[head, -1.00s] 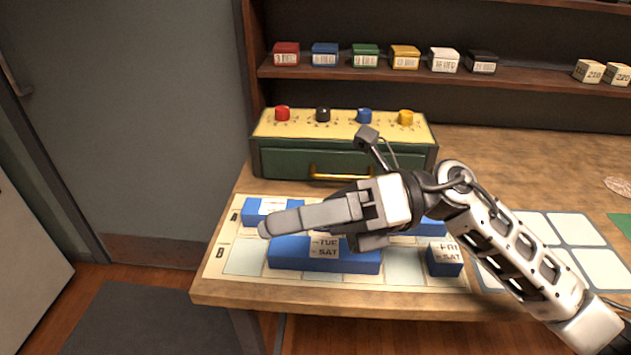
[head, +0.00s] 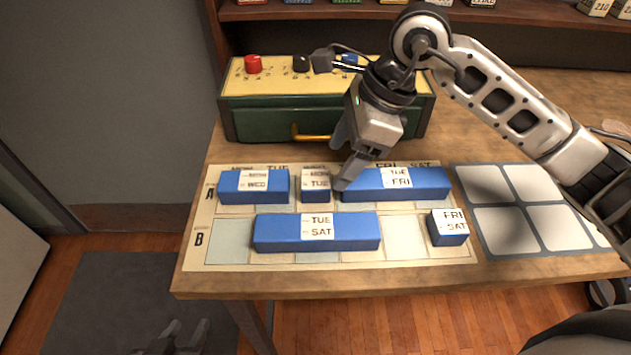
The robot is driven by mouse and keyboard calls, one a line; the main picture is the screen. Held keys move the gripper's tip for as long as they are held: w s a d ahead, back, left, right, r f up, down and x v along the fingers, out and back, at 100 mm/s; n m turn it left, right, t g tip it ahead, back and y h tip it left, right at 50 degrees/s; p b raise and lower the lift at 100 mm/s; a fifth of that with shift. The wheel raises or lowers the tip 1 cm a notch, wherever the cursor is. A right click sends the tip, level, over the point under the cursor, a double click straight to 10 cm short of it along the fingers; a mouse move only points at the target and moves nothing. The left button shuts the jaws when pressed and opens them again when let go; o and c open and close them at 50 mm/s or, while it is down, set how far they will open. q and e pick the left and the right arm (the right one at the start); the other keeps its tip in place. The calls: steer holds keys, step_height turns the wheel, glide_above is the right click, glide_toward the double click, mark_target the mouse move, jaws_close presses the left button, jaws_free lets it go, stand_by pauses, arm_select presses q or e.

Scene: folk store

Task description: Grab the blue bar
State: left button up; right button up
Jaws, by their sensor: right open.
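Several blue bars with white day labels lie on a cream board with rows A and B. Row A holds a bar (head: 242,188) at left, a small block (head: 314,192) in the middle and a long bar (head: 425,190) at right, labelled TUE FRI. Row B holds a long bar (head: 275,233) labelled TUE SAT and a short block (head: 447,238) labelled FRI SAT. My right gripper (head: 343,166) is open and points down at the left end of the TUE FRI bar. Whether it touches is unclear. My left gripper (head: 182,337) is low at the bottom edge, away from the table.
A green box (head: 265,124) with coloured knobs and a brass handle stands behind the board (head: 207,247). A pale-squared panel (head: 484,262) lies to its right. A shelf (head: 275,13) with small boxes is at the back. The table's front strip is clear.

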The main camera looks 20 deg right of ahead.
mark_target(324, 179)
steer(key=shift+a+p+x, duration=0.2)
steer(key=shift+p+x, duration=0.3)
steer(key=shift+x, duration=2.65)
steer(key=shift+w, duration=0.1)
steer(key=shift+c, duration=0.3)
steer(key=shift+r, duration=0.1)
steer(key=c, duration=1)
